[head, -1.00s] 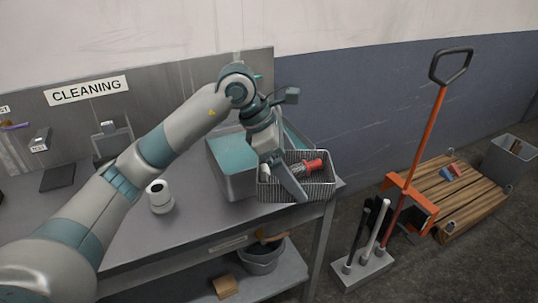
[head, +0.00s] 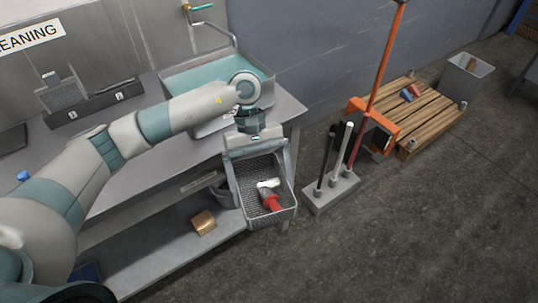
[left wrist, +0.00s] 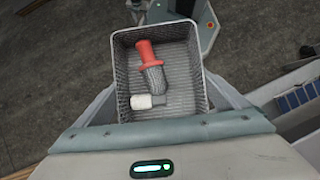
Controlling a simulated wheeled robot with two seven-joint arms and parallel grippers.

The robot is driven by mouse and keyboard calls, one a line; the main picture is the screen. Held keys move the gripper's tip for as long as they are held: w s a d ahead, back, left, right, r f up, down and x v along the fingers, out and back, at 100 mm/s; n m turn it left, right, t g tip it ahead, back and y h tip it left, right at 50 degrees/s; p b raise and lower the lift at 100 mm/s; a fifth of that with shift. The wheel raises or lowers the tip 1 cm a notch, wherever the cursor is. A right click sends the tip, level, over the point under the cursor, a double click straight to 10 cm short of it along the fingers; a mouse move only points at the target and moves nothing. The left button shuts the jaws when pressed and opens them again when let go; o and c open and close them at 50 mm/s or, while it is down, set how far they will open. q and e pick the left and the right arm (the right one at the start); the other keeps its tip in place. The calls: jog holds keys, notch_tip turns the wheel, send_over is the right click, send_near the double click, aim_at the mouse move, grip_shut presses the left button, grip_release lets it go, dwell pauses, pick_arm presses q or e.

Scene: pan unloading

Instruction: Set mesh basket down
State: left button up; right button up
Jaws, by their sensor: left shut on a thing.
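The mesh basket (head: 238,193) is a grey wire basket with an open top. In the head view it hangs in the air in front of the workbench edge, tilted. My left gripper (head: 257,150) is shut on it at its far end and holds it. In the left wrist view the basket (left wrist: 119,78) fills the middle, with grey finger parts of the gripper at both sides of its near end. Inside lie a red-handled item (left wrist: 149,55) with a grey mesh-like end and a small white piece (left wrist: 142,102). My right gripper is not in view.
The steel workbench (head: 135,165) with a sink basin (head: 190,77) stands behind. A box (head: 203,222) lies on its lower shelf. A tool stand (head: 330,192), orange-handled tool (head: 385,60) and wooden pallet (head: 430,115) are to the right. The floor (head: 400,230) in front is clear.

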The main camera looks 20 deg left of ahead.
pick_arm(q)
jog(key=s+a+f+m+g+y, duration=0.1)
jog(key=s+a+f+m+y, duration=0.2)
jog(key=s+a+f+m, duration=0.2)
jog(key=shift+s+a+f+m, duration=0.2)
jog(key=shift+a+f+m, duration=0.5)
jog(key=shift+a, duration=0.45)
jog(key=shift+r, duration=0.1)
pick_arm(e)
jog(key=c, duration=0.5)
pick_arm(q)
jog(key=shift+s, duration=0.1)
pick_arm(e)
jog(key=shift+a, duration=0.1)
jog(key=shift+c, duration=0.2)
